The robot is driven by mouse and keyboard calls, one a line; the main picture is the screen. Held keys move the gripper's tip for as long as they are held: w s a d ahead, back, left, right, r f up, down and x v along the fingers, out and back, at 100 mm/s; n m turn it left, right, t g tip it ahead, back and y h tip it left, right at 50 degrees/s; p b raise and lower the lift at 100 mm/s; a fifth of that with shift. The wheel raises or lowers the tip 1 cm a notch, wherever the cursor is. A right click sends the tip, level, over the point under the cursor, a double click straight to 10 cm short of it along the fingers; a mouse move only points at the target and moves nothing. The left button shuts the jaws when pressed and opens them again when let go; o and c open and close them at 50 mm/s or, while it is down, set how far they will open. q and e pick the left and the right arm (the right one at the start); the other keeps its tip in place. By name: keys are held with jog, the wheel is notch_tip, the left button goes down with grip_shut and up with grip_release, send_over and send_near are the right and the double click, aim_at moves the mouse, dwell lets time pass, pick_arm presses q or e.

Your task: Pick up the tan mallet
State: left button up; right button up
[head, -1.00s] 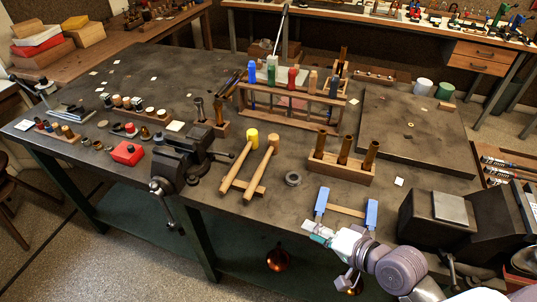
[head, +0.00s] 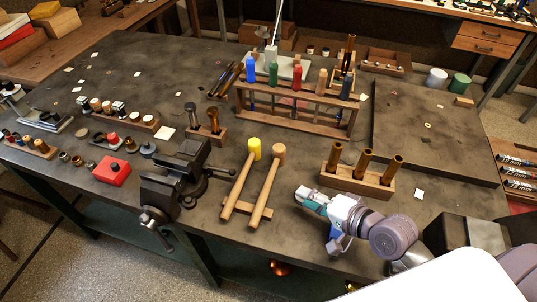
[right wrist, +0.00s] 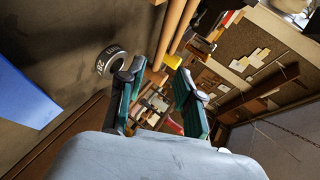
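The tan mallet (head: 267,186) has a tan wooden head and a long handle. It lies on the dark bench, its handle end on a low wooden rest (head: 246,209). A yellow-headed mallet (head: 240,181) lies just left of it. My right gripper (head: 302,192) is to the right of the tan mallet, apart from it. In the right wrist view my right gripper (right wrist: 156,98) has its teal fingers spread with nothing between them. Wooden handles show beyond the fingers there; which is the tan mallet's I cannot tell. My left gripper is out of view.
A black vise (head: 180,180) stands left of the mallets. A wooden block with brass tubes (head: 357,181) is behind my right gripper. A rack of coloured-handled tools (head: 295,120) stands at the back. A dark printed ring (right wrist: 113,62) is close by my fingers in the wrist view.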

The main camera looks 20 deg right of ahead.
aim_at(272, 182)
jog(key=x, duration=0.2)
jog(key=shift+w+a, duration=0.2)
jog(key=shift+w, duration=0.15)
jog(key=p+x, duration=0.1)
jog(key=x, duration=0.3)
jog(key=shift+w+a+f, duration=0.15)
jog(key=shift+a+f, duration=0.1)
jog(key=shift+a, duration=0.05)
jog(key=shift+w+a+f, duration=0.1)
jog(key=shift+w, duration=0.2)
jog(key=p+x, duration=0.1)
jog(key=x, duration=0.1)
jog(key=shift+w+a+p, duration=0.25)
jog(key=shift+w+p, duration=0.1)
jog(key=shift+p, duration=0.05)
jog(key=shift+x, duration=0.95)
jog(key=shift+w+f, duration=0.1)
jog(key=shift+w, duration=0.05)
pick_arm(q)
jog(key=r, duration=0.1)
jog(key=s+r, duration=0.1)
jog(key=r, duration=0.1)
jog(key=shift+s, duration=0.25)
pick_arm(e)
grip_shut()
